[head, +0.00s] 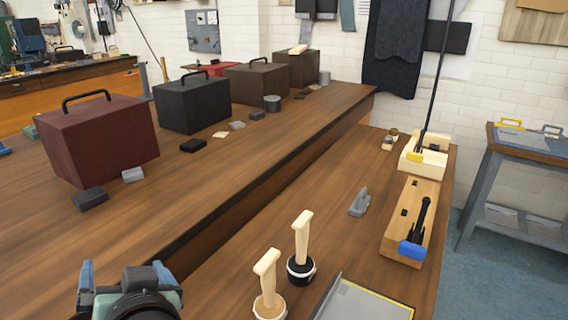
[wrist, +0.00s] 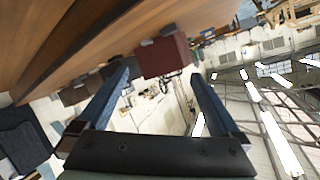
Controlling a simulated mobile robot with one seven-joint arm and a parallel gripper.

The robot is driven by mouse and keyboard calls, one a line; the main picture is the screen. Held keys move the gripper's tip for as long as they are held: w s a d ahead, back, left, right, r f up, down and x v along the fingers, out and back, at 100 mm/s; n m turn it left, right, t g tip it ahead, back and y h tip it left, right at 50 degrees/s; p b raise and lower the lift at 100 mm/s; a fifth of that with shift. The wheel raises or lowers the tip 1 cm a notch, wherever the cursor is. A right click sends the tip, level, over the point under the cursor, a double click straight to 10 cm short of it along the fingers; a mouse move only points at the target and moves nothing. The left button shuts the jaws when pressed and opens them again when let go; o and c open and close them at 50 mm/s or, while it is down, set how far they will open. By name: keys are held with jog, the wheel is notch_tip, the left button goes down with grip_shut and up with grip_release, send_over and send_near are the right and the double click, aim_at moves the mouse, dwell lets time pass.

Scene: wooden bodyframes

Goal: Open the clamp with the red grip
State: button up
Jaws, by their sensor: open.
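I cannot make out a clamp with a red grip in either view. In the head view, a clamp with a blue grip (head: 412,250) and black bars lies on a long wooden block (head: 398,222). Behind it, a clamp with a yellow grip (head: 414,157) is on a paler wooden block (head: 410,166). My gripper (head: 126,270) is at the bottom left of the head view, far from both clamps. In the wrist view, my gripper (wrist: 160,76) has its two blue fingers wide apart with nothing between them.
Two pale-handled tools (head: 302,240) (head: 267,285) stand upright on the near bench. A grey tool (head: 359,203) and a yellow-edged tray (head: 365,302) are nearby. Handled boxes, including a dark red one (head: 103,143), line the raised left bench. A side table (head: 522,144) stands at right.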

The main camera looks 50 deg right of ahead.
jog(key=s+d+m+g+y+p, duration=0.1)
jog(key=s+g+p, duration=0.3)
jog(key=s+p, duration=0.4)
jog(key=s+d+m+g+y+p, duration=0.1)
jog(key=s+m+g+p, duration=0.3)
jog(key=s+p, duration=0.4)
jog(key=s+d+f+m+g+y+p, duration=0.1)
jog(key=s+d+m+g+p, duration=0.1)
jog(key=s+g+p, duration=0.3)
jog(key=shift+s+m+y+p, duration=0.3)
jog(key=shift+s+m+p, duration=0.4)
jog(key=shift+s+p, duration=1.25)
jog(key=shift+w+a+f+p, duration=0.1)
jog(key=shift+w+p, duration=0.1)
jog(key=shift+p, duration=0.2)
notch_tip(320, 180, down, 13)
grip_shut()
